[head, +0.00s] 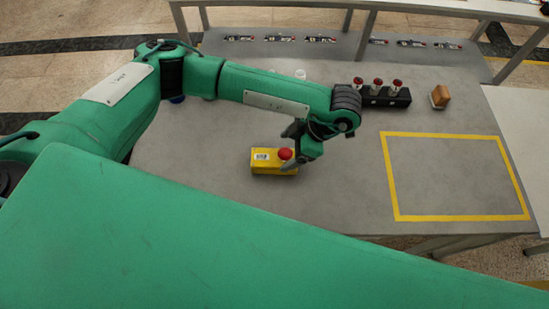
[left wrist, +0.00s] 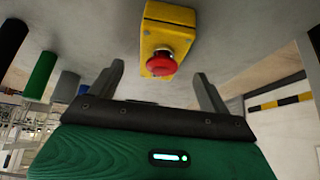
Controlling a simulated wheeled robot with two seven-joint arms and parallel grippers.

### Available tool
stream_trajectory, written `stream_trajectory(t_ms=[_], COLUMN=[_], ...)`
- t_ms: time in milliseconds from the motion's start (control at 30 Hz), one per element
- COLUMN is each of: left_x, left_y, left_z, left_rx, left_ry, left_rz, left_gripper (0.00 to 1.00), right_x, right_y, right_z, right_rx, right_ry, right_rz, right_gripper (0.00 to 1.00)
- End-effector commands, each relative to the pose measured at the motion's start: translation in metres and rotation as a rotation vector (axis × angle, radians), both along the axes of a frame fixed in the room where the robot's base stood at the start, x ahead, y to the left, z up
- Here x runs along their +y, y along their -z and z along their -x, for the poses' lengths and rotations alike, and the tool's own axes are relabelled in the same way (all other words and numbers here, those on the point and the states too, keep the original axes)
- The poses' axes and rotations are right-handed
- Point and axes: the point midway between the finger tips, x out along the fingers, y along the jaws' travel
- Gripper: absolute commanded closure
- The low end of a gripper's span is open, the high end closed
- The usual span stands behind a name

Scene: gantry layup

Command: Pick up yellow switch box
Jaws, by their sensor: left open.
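The yellow switch box (head: 263,167) with a red mushroom button lies on the grey table in the head view. My left gripper (head: 292,150) is at the box's right end, close to the red button, and partly covers that end. In the left wrist view the yellow switch box (left wrist: 160,22) is beyond the two open fingers (left wrist: 158,82), between their lines, with its red button facing them. The fingers show a gap and hold nothing. Whether a finger touches the box in the head view I cannot tell. My right gripper is not in view.
A black holder (head: 383,98) with red-topped items stands behind my gripper, with a brown block (head: 440,96) to its right. A yellow-taped rectangle (head: 455,217) on the table's right is empty. Green and grey cylinders (left wrist: 42,76) show at left in the wrist view.

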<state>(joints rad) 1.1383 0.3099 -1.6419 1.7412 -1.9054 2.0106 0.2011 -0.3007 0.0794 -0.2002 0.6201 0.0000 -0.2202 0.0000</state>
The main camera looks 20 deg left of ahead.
Motion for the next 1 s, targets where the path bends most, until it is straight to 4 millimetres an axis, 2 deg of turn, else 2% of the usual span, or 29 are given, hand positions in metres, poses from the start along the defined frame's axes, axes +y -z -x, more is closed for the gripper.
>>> stream_trajectory(t_ms=[267, 700, 933, 1000], left_x=[0.009, 0.035, 0.035, 0.035], left_y=[0.012, 0.048, 0.050, 0.050], left_z=[0.003, 0.011, 0.011, 0.011], left_rx=[0.002, 0.000, 0.000, 0.000], left_ry=[-0.001, -0.001, 0.000, 0.000], left_rz=[0.000, 0.000, 0.001, 0.001], left_gripper=[0.20, 0.20, 0.20, 0.32], right_x=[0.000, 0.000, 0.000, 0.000], right_y=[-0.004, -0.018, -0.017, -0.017], right_z=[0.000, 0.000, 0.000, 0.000], right_rx=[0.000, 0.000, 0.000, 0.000], right_ry=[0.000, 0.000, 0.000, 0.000], right_rz=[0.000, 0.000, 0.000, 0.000], right_gripper=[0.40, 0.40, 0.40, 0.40])
